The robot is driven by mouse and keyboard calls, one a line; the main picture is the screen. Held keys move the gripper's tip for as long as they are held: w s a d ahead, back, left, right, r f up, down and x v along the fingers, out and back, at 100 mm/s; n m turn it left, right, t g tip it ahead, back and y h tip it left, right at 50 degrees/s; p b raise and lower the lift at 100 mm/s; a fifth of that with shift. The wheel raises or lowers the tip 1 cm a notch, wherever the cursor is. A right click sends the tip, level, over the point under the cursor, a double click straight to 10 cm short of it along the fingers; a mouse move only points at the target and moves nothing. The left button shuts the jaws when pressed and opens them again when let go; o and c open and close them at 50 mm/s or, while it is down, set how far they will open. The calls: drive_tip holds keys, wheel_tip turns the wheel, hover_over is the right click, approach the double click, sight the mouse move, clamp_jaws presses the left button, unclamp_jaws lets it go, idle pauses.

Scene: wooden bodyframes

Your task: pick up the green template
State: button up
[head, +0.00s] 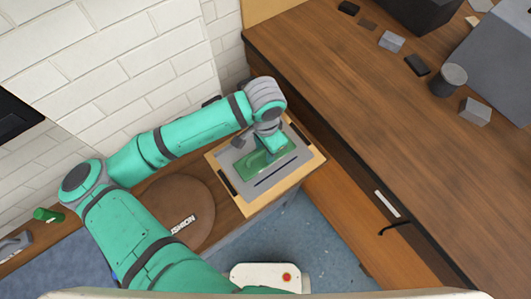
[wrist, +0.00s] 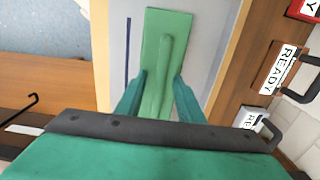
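The green template (head: 262,160) is a flat green plate lying on a grey panel in a wooden frame (head: 312,158). In the wrist view the template (wrist: 167,25) has a raised long handle (wrist: 164,65) along its middle. My gripper (head: 266,146) is over the template in the head view and hides part of it. In the wrist view my gripper (wrist: 159,76) has its two teal fingers apart, one on each side of the handle, with visible gaps. I cannot tell how far above the plate the fingertips are. My gripper's body hides the template's near end.
A brown round cushion (head: 175,205) lies left of the frame. A wooden worktop (head: 350,90) with several small grey and black blocks is at the right. A tiled wall (head: 110,60) stands behind my arm. Signs reading READY (wrist: 275,70) stand right in the wrist view.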

clamp_jaws()
idle(1.4)
